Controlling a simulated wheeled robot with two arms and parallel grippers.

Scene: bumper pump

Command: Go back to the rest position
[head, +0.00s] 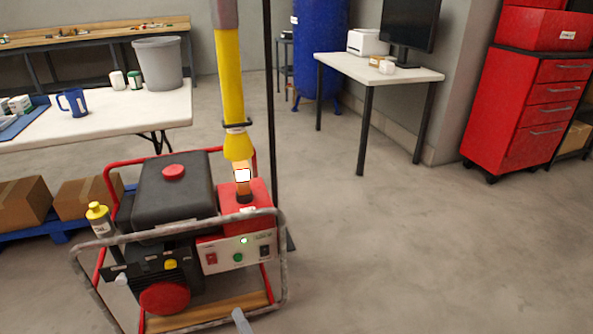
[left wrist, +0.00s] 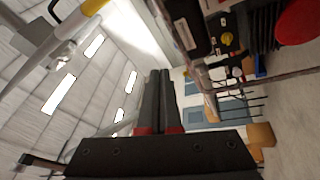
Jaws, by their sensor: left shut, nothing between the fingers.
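My left gripper (left wrist: 160,73) shows in the left wrist view, its two dark fingers closed together with nothing between them. In the left wrist view the engine-like machine stands apart from the fingers, at the upper right. In the head view this machine (head: 176,190) has a black tank with a red cap, a red control box with a lit green lamp, and a tubular frame. A grey piece at the bottom edge of the head view is too cut off to identify. My right gripper is in neither view.
A white table (head: 150,108) with a blue mug (head: 74,102) and a grey bin (head: 159,64) is at left. A desk (head: 380,70) and a red tool cabinet (head: 530,105) stand at right. The floor at right is clear.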

